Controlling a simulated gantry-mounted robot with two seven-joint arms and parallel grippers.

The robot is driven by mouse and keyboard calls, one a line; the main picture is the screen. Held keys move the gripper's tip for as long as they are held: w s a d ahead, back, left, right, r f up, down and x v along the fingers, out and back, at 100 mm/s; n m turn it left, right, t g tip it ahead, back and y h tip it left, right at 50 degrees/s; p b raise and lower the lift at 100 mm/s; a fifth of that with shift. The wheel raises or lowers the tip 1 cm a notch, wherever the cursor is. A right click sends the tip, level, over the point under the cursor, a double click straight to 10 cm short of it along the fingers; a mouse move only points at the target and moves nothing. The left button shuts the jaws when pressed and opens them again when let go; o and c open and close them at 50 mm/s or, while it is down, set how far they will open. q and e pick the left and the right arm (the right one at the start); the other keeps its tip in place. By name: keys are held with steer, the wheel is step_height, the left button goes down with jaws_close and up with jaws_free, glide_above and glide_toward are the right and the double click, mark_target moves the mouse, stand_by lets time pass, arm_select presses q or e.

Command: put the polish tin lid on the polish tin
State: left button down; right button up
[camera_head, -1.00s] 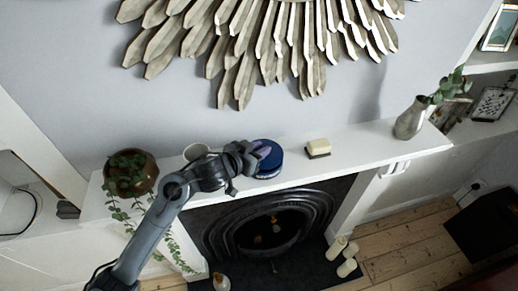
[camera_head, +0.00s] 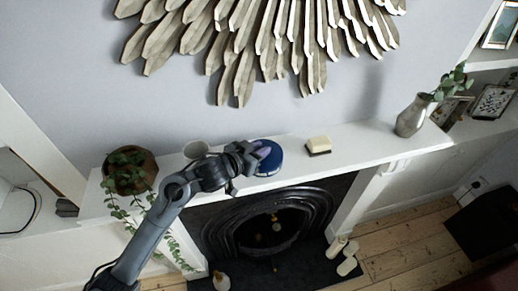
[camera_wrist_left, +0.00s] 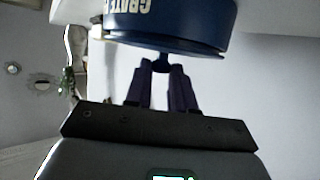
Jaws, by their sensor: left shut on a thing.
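The dark blue polish tin (camera_head: 268,172) stands on the white mantel shelf. In the left wrist view the tin (camera_wrist_left: 190,18) fills the top, with pale upside-down lettering on its side. The blue polish tin lid (camera_head: 273,154) is over the tin; in the wrist view its edge (camera_wrist_left: 205,50) lies along the tin with a thin dark seam between. I cannot tell whether it is fully seated. My left gripper (camera_head: 258,152) is shut on the lid's small knob, seen between the fingertips in the wrist view (camera_wrist_left: 161,68). My right gripper is not in view.
A white cup (camera_head: 195,149) stands just left of my left gripper. A cream-topped brush or block (camera_head: 318,145) lies right of the tin. A trailing plant (camera_head: 130,172) is at the left end and a grey vase (camera_head: 412,118) at the right. The shelf's front edge is close.

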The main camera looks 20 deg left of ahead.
arm_select(q)
steer(key=shift+f, duration=0.2)
steer(key=c, duration=0.9)
jaws_free()
steer(key=shift+r, duration=0.15)
steer(key=shift+r+p, duration=0.45)
steer(key=shift+p, duration=0.15)
step_height(320, 180, up, 6)
steer(key=p, duration=0.7)
steer(key=shift+f, duration=0.1)
